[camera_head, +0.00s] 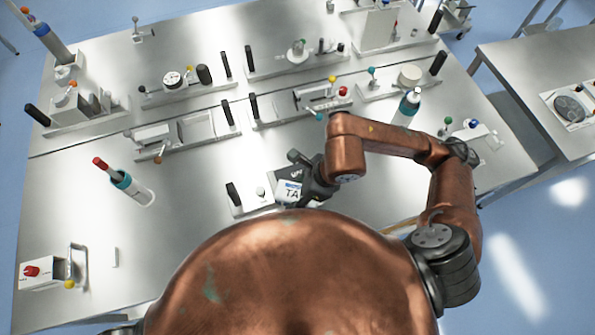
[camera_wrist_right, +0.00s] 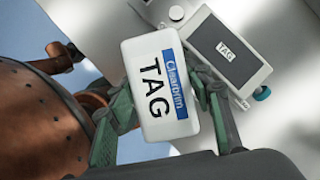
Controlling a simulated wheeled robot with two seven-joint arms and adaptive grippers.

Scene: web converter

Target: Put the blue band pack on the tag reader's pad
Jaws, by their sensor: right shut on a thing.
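The blue band pack (camera_wrist_right: 158,90) is a white block with a blue strip and the word TAG on its face. My right gripper (camera_wrist_right: 166,96) is shut on it, with green fingers on both sides. The height between pack and pad is hard to tell. In the head view the pack (camera_head: 289,191) is partly hidden by my right gripper (camera_head: 312,187), over the reader's plate (camera_head: 250,208). My left gripper is not in view.
A black handle (camera_head: 233,194) stands at the reader's left end. Several fixtures line the table's back. The steel table (camera_head: 190,225) is clear left of the reader.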

